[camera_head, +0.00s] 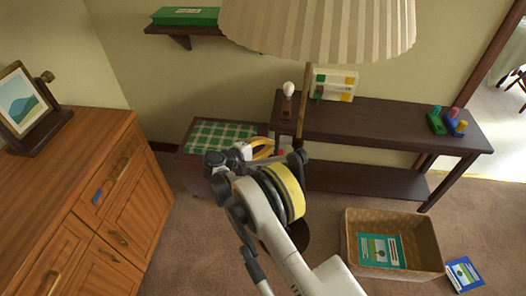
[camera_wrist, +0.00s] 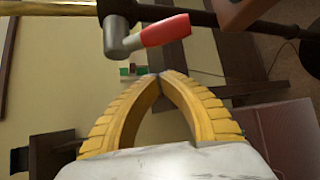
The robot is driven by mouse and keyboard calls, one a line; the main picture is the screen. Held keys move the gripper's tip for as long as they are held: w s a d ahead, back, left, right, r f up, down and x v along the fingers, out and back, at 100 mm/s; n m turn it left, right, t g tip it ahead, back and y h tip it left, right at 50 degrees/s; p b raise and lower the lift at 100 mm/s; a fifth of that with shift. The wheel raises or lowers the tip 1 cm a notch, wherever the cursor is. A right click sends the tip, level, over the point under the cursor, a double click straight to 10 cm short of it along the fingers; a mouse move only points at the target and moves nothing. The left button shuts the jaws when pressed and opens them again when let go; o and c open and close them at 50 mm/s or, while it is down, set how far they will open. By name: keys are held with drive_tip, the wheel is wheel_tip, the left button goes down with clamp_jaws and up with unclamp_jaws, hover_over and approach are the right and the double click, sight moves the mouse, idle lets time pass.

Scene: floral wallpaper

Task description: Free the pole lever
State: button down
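The pole lever (camera_wrist: 165,31) has a red grip on a grey metal clamp (camera_wrist: 117,37). The clamp sits on a dark pole, which runs across the top of the wrist view. In the head view the lever's red end (camera_head: 281,152) shows small, beside the lamp pole (camera_head: 303,95). My gripper (camera_wrist: 160,74) has yellow fingers whose tips meet just below the lever, with nothing between them. They look apart from the lever. In the head view my gripper (camera_head: 268,148) points right towards the pole.
The pleated lampshade (camera_head: 318,28) hangs above my arm. A dark console table (camera_head: 385,125) stands behind the pole. A stool with a green checked top (camera_head: 222,135) is behind my gripper. A wicker basket (camera_head: 420,235) stands at right, and a wooden cabinet (camera_head: 80,190) at left.

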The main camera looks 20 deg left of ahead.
drive_tip(key=shift+s+d+r+b, duration=0.2)
drive_tip(key=shift+d+b, duration=0.3)
drive_tip(key=shift+d, duration=0.3)
drive_tip(key=shift+s+d+r+b, duration=0.1)
drive_tip(key=shift+s+d+b, duration=0.1)
drive_tip(key=shift+d+b, duration=0.4)
drive_tip(key=shift+d, duration=0.15)
